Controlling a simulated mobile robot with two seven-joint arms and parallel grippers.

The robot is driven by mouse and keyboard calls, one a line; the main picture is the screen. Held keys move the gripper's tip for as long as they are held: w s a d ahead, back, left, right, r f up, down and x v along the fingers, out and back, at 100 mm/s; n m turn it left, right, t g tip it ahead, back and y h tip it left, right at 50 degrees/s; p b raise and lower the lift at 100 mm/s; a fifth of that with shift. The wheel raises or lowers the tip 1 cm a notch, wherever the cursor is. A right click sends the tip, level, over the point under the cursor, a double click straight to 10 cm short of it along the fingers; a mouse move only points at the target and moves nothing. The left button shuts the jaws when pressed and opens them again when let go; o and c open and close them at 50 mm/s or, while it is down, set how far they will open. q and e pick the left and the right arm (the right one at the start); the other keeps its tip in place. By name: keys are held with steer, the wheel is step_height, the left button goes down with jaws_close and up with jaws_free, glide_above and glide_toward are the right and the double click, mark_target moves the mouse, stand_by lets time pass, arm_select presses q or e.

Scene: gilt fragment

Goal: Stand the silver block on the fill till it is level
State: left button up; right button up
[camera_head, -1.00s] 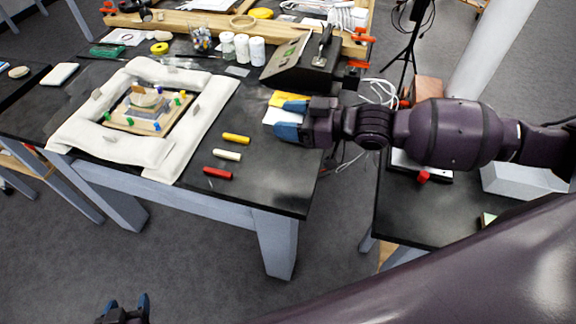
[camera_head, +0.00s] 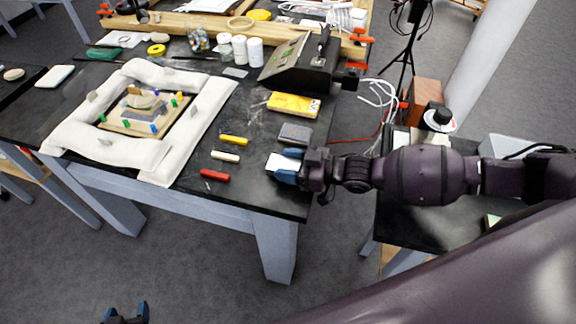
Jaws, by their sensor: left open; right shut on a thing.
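My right gripper (camera_head: 284,165) is shut on a pale, whitish block (camera_head: 279,161), low over or on the table's front right part. I cannot tell whether this block is the silver block or whether it touches the table. A dark grey block with a lighter rim (camera_head: 295,133) lies just behind it. The fill cannot be made out clearly; a round beige piece (camera_head: 142,99) sits over grey-blue material on a wooden board (camera_head: 117,126) with several coloured pegs. My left gripper (camera_head: 125,313) is open and empty at the bottom edge, away from the table.
White padded bolsters (camera_head: 70,125) ring the board. A yellow block (camera_head: 293,104) lies behind the grey one. Yellow, cream and red sticks (camera_head: 215,174) lie between bolsters and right gripper. A black sloped stand (camera_head: 298,69) and white jars (camera_head: 255,51) are farther back.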

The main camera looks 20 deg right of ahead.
steer(key=shift+f, duration=0.25)
steer(key=shift+f, duration=0.3)
steer(key=o, duration=1.1)
